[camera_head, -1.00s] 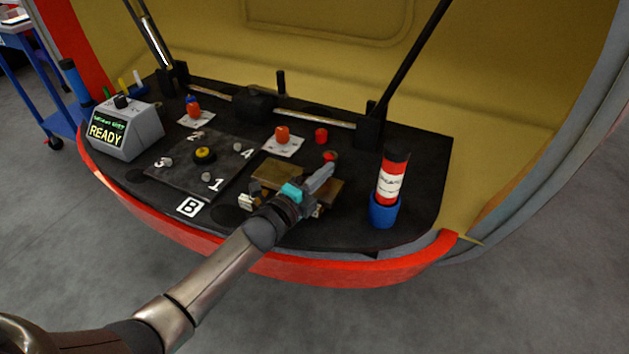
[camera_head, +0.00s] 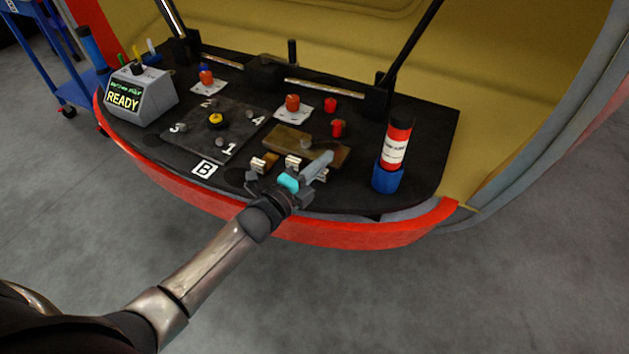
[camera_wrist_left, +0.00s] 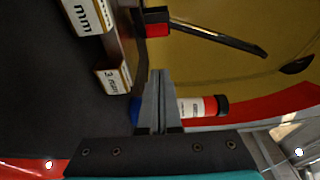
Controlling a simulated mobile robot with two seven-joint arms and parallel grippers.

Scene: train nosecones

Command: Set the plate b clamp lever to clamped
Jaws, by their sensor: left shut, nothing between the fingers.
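The dark plate (camera_head: 186,141) marked with numbers 1 to 4 lies on the black deck, with a B label (camera_head: 204,168) at its front edge. A yellow-topped black knob (camera_head: 216,121) stands in its middle. I cannot make out for certain which part is the clamp lever, or its setting. My left gripper (camera_head: 327,158) is shut and empty, to the right of the plate, above the front of a brown block (camera_head: 300,143). Its closed fingers (camera_wrist_left: 158,78) also show in the left wrist view. A red knob (camera_head: 338,128) stands behind the brown block. My right gripper is not in view.
Small labelled blocks (camera_head: 258,164) sit by my left gripper. A red tube stands in a blue cup (camera_head: 387,177) to the right. A grey box reading READY (camera_head: 143,95) stands at left. Orange knobs on white cards (camera_head: 294,115) stand behind. Floor is clear in front.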

